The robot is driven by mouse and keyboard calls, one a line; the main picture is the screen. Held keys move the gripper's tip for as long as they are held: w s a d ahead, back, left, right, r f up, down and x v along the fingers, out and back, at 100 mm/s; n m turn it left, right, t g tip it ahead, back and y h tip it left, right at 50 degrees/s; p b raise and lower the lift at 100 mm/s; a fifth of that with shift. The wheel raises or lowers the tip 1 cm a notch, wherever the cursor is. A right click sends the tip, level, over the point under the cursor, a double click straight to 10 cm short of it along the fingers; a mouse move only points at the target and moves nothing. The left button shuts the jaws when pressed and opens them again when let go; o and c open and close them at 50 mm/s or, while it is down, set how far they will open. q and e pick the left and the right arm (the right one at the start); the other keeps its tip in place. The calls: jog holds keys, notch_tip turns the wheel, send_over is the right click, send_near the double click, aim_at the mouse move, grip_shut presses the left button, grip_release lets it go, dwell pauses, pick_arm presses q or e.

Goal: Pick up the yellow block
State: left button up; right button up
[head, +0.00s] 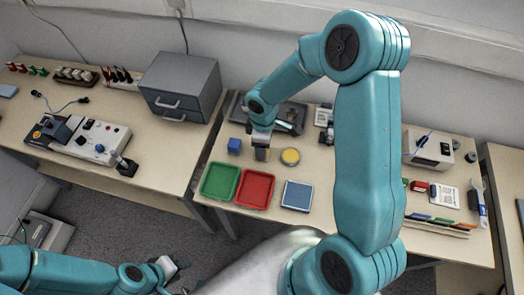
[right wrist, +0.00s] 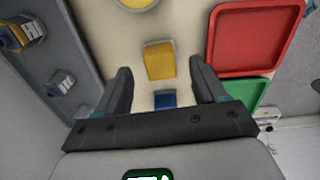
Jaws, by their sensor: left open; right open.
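The yellow block (right wrist: 160,60) lies on the pale tabletop in the right wrist view, in line with the gap between my right fingertips. It is not held. In the head view it is hidden, apparently behind my right gripper (head: 262,153), which is open and points down over the table between the blue block (head: 234,146) and a round yellow dish (head: 290,156). The blue block also shows between the fingers in the right wrist view (right wrist: 165,100). My left gripper (head: 172,273) is open and empty at the bottom of the head view, away from the table.
A green tray (head: 220,198), a red tray (head: 255,204) and a blue-topped square (head: 297,195) lie along the table's front. A grey drawer cabinet (head: 181,85) stands at the left. A grey box (head: 428,148) and tools are at the right.

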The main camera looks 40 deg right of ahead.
notch_tip(320, 180, down, 4)
jog(key=shift+r, duration=0.1)
jog(key=shift+c, duration=0.3)
jog(key=c, duration=1)
jog(key=shift+r, duration=0.1)
notch_tip(320, 180, up, 20)
jog(key=shift+f+p, duration=0.1)
jog(key=shift+p, duration=0.35)
